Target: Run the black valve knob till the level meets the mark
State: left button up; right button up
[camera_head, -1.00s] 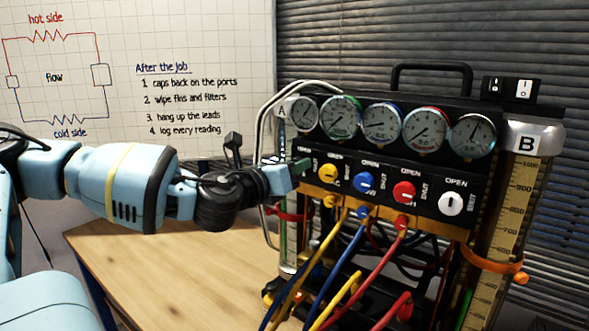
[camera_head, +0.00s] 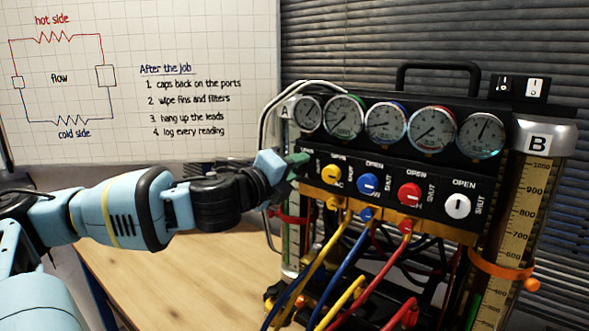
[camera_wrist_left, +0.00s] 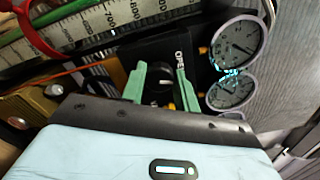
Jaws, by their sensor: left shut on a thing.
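The black valve knob (camera_wrist_left: 162,83) shows in the left wrist view between the two green fingers of my left gripper (camera_wrist_left: 160,84); a white line shows on it. My left gripper (camera_head: 298,160) is shut on it at the left end of the panel (camera_head: 428,186) in the head view, where the fingers hide the knob. Tube A (camera_head: 289,255) stands below and left of the panel, partly hidden, with green inside and a red ring (camera_head: 288,215). A red ring (camera_wrist_left: 38,38) and scale (camera_wrist_left: 130,14) show in the left wrist view. I cannot read the level against the ring. My right gripper is out of view.
Yellow (camera_head: 333,174), blue (camera_head: 367,184), red (camera_head: 409,195) and white (camera_head: 457,206) knobs follow to the right, under several gauges (camera_head: 386,121). Coloured hoses (camera_head: 345,255) hang below. Tube B (camera_head: 537,200) with an orange ring (camera_head: 500,268) stands right. The wooden table (camera_head: 160,280) is clear at left.

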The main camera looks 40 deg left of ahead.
pick_arm(q)
jog(key=shift+n, duration=0.5)
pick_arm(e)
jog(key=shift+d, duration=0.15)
pick_arm(q)
jog(key=shift+f+n, duration=0.1)
jog(key=shift+n, duration=1.4)
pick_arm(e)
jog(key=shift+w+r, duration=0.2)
pick_arm(q)
jog(key=o, duration=1)
jog(key=shift+c, duration=0.2)
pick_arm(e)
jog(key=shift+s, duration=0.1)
pick_arm(q)
jog(key=s+p, duration=0.3)
jog(key=s, duration=0.4)
jog(key=shift+s+d, duration=0.4)
jog(key=shift+d, duration=0.05)
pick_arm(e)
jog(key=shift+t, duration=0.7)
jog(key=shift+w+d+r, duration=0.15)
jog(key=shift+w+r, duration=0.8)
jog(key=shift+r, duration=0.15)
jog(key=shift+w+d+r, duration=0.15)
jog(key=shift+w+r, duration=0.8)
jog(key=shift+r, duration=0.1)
